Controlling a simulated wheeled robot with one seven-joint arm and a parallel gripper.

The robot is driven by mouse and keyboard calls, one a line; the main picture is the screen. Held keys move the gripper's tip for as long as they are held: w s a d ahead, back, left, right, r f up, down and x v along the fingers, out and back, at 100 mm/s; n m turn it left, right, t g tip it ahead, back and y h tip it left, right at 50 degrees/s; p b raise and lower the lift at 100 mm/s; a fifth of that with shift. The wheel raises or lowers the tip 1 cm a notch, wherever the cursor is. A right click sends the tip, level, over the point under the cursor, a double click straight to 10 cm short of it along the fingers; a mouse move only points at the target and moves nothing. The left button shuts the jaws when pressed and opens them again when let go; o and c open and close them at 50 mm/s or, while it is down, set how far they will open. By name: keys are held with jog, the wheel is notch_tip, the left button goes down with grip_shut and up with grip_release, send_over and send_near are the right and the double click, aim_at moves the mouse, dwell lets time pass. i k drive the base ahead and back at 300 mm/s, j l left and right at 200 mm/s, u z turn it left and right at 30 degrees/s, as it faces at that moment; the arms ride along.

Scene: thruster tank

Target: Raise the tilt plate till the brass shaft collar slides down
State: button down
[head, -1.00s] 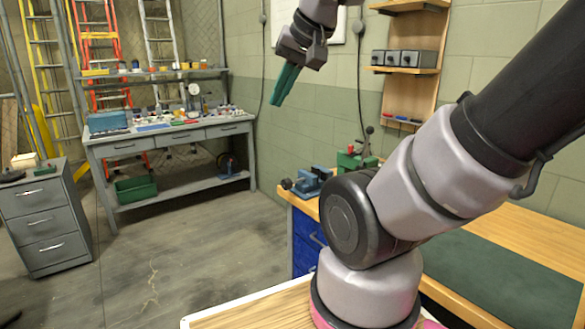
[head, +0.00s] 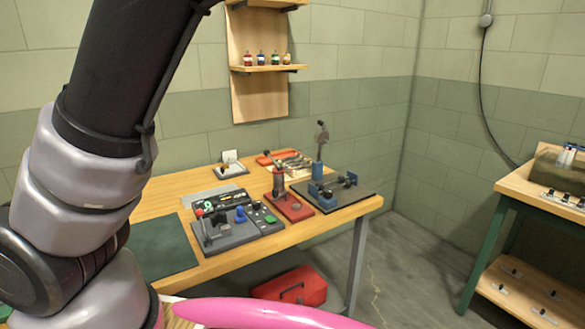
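My gripper is outside the head view; only my arm links cross the left side. Several small fixtures stand on the wooden workbench (head: 165,207). A grey fixture with a red-knobbed lever (head: 212,232) is at the front. A red-based fixture with an upright post (head: 290,206) is right of it. A dark board with blue blocks (head: 352,193) lies at the bench's right end.
A green mat (head: 165,248) lies bare on the bench. An orange tray (head: 285,160) is at the back. A red toolbox (head: 290,287) sits on the floor below. Another table (head: 545,190) stands at the right, with open floor between.

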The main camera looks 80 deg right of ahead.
aim_at(236, 167)
jog(key=z, duration=2.4)
